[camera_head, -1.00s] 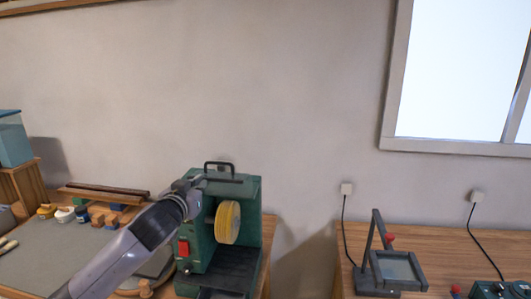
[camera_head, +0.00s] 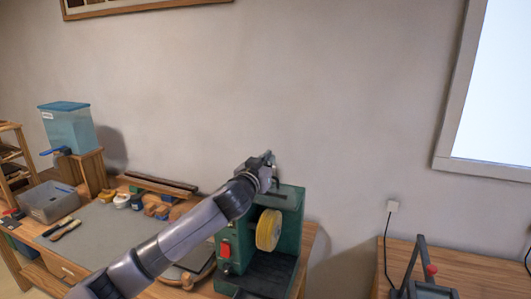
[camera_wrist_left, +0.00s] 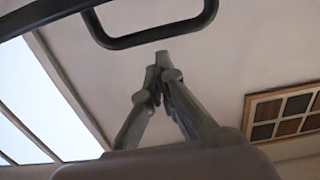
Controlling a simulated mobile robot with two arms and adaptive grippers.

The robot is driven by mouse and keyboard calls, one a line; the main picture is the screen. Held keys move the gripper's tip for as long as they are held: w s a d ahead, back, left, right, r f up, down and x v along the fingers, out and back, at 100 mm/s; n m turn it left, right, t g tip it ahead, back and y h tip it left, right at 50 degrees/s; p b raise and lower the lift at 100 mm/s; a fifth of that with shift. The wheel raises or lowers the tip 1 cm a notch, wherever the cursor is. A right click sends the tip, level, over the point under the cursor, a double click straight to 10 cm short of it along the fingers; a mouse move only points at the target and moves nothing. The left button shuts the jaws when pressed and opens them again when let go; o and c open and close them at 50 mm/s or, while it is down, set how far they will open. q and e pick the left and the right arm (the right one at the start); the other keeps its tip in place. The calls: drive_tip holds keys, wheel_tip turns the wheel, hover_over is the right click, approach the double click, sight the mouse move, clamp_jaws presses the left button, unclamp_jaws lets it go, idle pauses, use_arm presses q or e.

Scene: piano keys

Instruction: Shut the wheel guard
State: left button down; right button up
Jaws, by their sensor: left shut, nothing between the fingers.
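The green grinder (camera_head: 290,225) stands on the left bench, with its yellow wheel (camera_head: 268,230) uncovered at the front. The dark wheel guard lies at the top of the grinder; my gripper hides part of it in the head view. In the left wrist view a dark loop handle (camera_wrist_left: 155,40) crosses the top of the picture. My left gripper (camera_head: 268,158) is over the top of the grinder. In the left wrist view its fingertips (camera_wrist_left: 163,58) are together and empty, just below the handle; I cannot tell whether they touch it. My right gripper is out of view.
On the left bench are a grey mat (camera_head: 90,232), several small blocks, a grey bin (camera_head: 50,202) and a blue-lidded tank (camera_head: 68,128). A second bench (camera_head: 455,270) with a dark frame device stands at the right, beyond a gap. The wall is behind.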

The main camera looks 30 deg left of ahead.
use_arm(q)
drive_tip(key=shift+s+f, duration=0.6)
drive_tip(key=shift+s, duration=0.15)
drive_tip(key=shift+s+d+f+p, duration=0.15)
drive_tip(key=shift+s+f+p, duration=0.1)
drive_tip(key=shift+p, duration=0.1)
drive_tip(key=shift+w+f, duration=0.1)
